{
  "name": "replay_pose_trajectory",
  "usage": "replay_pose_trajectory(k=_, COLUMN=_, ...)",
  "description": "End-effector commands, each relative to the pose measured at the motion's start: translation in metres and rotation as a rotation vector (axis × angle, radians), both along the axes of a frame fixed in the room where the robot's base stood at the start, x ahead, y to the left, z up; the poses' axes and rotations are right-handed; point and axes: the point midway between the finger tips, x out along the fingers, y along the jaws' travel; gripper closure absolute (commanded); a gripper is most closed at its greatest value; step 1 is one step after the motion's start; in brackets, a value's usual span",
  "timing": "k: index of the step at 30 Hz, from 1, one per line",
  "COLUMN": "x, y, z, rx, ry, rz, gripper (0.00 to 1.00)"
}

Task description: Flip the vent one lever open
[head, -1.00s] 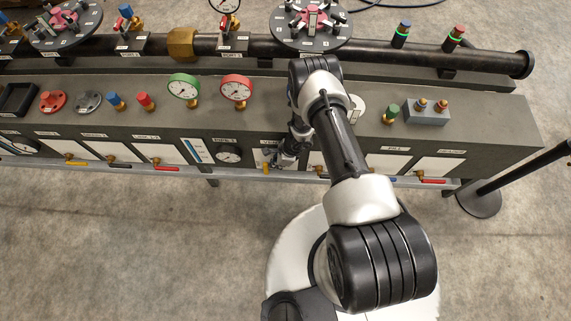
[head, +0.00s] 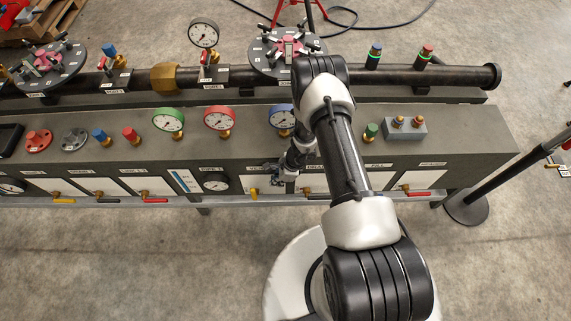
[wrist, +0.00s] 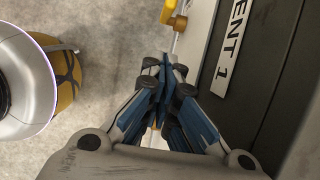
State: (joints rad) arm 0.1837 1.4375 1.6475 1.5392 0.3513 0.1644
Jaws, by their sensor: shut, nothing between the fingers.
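The yellow vent one lever (head: 254,193) hangs at the front of the bench, below the white vent panel (head: 259,182). In the wrist view the yellow lever (wrist: 169,11) shows at the top edge, partly cut off, beside the label ending "ENT 1" (wrist: 229,50). My gripper (wrist: 164,76) is shut and empty, its blue-grey fingers together. Its tips are apart from the lever, which lies beyond them in the wrist view. In the head view my gripper (head: 273,172) is just right of and above the lever, partly covering the vent label and panel.
Other levers line the bench front: yellow (head: 64,201) and red (head: 155,200) to the left, red (head: 419,194) to the right. A dial (head: 215,184) sits left of the vent panel. Gauges stand on top. A black post (head: 467,207) stands at the right.

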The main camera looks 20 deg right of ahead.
Motion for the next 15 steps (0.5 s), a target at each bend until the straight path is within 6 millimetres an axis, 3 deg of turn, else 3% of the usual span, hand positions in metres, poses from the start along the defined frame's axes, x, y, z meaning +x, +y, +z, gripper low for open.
replay_pose_trajectory(k=1, x=0.0, y=-0.004, z=0.017, rx=-0.001, ry=-0.002, rz=-0.003, gripper=1.0)
replay_pose_trajectory(k=6, x=-0.003, y=-0.014, z=0.058, rx=-0.001, ry=-0.002, rz=-0.002, gripper=1.0)
replay_pose_trajectory(k=15, x=-0.007, y=-0.026, z=0.108, rx=0.0, ry=-0.001, rz=-0.002, gripper=1.0)
